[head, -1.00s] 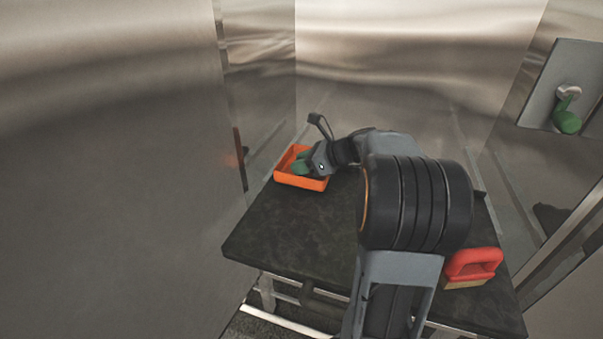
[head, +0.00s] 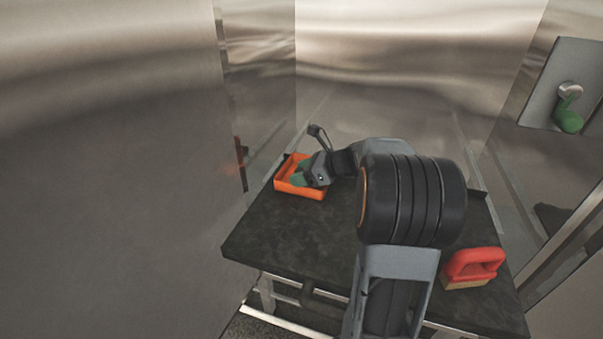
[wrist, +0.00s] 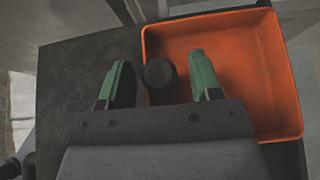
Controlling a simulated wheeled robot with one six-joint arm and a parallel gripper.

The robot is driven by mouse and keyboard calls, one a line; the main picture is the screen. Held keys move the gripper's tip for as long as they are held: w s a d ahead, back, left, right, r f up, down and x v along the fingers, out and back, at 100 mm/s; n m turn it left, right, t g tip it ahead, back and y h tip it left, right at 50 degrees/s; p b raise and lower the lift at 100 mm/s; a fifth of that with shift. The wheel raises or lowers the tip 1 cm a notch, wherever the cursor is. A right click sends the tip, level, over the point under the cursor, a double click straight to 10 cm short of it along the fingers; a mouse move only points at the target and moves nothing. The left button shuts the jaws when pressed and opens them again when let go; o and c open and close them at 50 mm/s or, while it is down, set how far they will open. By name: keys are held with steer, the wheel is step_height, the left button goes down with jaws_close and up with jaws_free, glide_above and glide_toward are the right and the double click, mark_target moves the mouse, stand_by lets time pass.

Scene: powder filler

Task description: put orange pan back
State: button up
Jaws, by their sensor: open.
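The orange pan (head: 301,192) lies at the far left corner of the dark table in the head view. In the wrist view the orange pan (wrist: 232,62) is a square, shallow, empty-looking tray filling the right side. My gripper (head: 303,176) is at the pan in the head view. In the wrist view my gripper (wrist: 158,72) is open, with green-tipped fingers apart. The right finger is over the pan's inside and the left finger is outside it, so the pan's left wall lies between them. A dark round knob (wrist: 160,74) shows between the fingers at that wall. Contact cannot be told.
The dark table (head: 270,235) is mostly bare at its front left. A red-handled brush (head: 473,267) stands at its right side. Metal walls enclose the table's left and back. A panel with a green handle (head: 568,119) is on the right wall.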

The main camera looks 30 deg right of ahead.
steer(key=shift+r, duration=0.15)
steer(key=shift+s+d+r, duration=0.15)
steer(key=shift+d, duration=0.05)
steer(key=v, duration=1.1)
steer(key=shift+s+p, duration=0.2)
steer(key=shift+p, duration=0.25)
steer(key=shift+d, duration=0.1)
